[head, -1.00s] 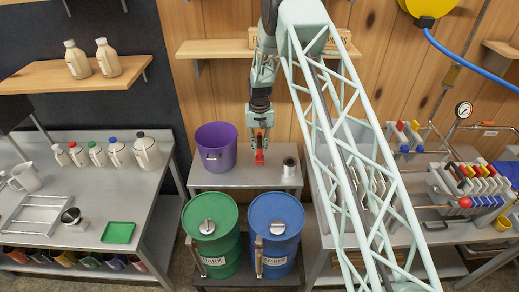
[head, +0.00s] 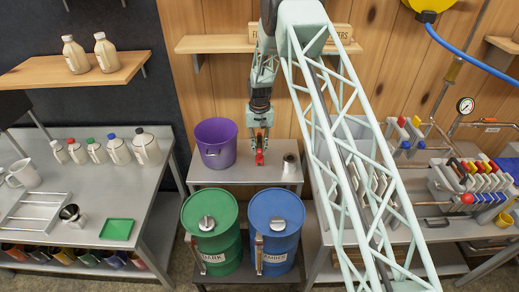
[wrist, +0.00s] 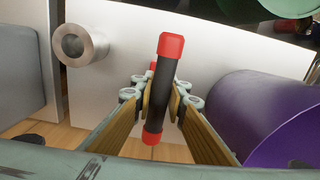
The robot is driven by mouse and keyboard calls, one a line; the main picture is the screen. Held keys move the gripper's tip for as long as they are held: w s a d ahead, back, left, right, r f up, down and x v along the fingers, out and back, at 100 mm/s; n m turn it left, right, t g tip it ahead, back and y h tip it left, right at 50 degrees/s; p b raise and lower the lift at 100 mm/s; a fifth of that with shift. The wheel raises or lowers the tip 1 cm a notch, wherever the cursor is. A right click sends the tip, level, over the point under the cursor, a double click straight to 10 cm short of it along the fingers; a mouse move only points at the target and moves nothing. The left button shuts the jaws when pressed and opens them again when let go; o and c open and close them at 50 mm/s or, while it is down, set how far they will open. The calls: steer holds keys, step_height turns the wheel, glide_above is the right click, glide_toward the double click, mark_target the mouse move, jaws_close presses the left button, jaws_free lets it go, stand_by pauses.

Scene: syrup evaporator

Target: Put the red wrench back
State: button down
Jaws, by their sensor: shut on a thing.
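My gripper (head: 260,138) hangs above the small grey table in the middle, and its two fingers are closed around the red wrench (head: 260,157). In the wrist view the wrench (wrist: 158,95) is a black bar with red ends, slightly tilted, lying between the finger pads (wrist: 160,100). It is above the table surface; the exact gap is hard to judge. Part of another red bit shows behind the bar.
A purple bucket (head: 215,146) stands left of my gripper, and a grey metal cup (head: 289,163) stands to the right. Green (head: 210,225) and blue (head: 275,225) drums stand in front. A valve rack (head: 465,185) is at right. A tray (head: 117,229) lies on the left bench.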

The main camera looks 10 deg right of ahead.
mark_target(259, 142)
steer(key=shift+f, duration=0.4)
steer(key=c, duration=2.5)
jaws_free()
steer(key=shift+o, duration=0.7)
steer(key=o, duration=0.5)
steer(key=shift+r, duration=0.1)
steer(key=shift+r+p, duration=0.65)
steer(key=shift+r, duration=3.25)
